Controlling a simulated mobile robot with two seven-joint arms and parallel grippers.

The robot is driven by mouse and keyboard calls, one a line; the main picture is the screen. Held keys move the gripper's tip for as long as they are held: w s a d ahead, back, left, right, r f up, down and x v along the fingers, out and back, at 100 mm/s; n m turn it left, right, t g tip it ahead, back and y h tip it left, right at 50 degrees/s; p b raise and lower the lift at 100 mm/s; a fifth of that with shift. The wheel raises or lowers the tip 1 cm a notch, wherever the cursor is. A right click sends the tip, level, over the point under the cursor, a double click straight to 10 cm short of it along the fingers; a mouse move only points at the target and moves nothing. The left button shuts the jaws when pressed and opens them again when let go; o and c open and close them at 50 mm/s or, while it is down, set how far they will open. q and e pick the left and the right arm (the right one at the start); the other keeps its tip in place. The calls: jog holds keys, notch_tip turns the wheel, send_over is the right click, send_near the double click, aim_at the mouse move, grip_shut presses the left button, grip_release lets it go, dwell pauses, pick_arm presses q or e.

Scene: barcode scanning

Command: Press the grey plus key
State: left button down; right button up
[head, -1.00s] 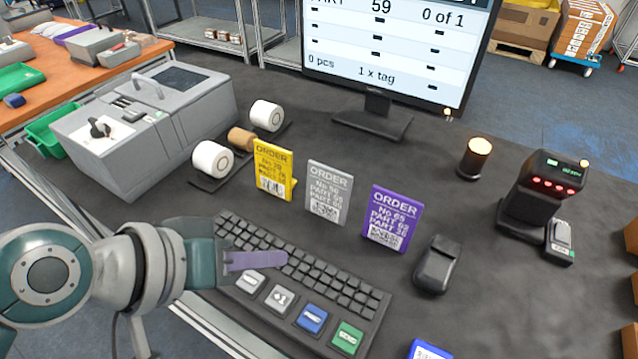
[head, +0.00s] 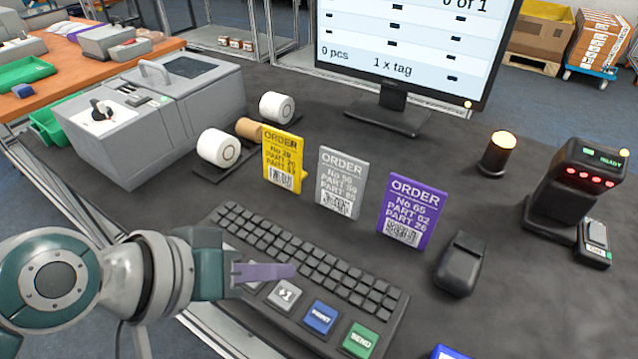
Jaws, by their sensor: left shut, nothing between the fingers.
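The grey plus key (head: 285,295), marked "+1", sits in the row of large keys along the near edge of the black keyboard (head: 388,304). It is between a light key that is mostly hidden by my gripper and the blue key (head: 321,317). A green key (head: 360,340) is at the right end. My left gripper (head: 293,270) is shut and empty, with its purple fingers pointing right. In the picture its tips lie just above the grey plus key. I cannot tell how high they are over the keyboard. My right gripper is not in view.
Yellow (head: 283,160), grey (head: 341,182) and purple (head: 411,212) order cards stand behind the keyboard. A monitor (head: 408,45), a grey printer (head: 150,120) and a lit beacon (head: 499,152) stand farther back.

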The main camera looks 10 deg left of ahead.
aim_at(278, 301)
pick_arm(q)
jog(key=shift+f+b, duration=0.8)
jog(key=shift+f, duration=0.8)
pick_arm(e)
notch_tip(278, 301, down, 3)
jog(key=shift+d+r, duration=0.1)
pick_arm(q)
jog(key=shift+f, duration=0.1)
dwell(0.4)
jog(key=shift+f, duration=0.3)
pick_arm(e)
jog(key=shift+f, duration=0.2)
pick_arm(q)
jog(key=shift+f+b, duration=0.45)
jog(key=shift+b, duration=0.05)
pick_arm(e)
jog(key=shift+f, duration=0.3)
pick_arm(q)
jog(key=shift+r, duration=0.1)
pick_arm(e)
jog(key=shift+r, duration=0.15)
pick_arm(q)
jog(key=shift+r+p, duration=0.75)
jog(key=shift+p, duration=0.2)
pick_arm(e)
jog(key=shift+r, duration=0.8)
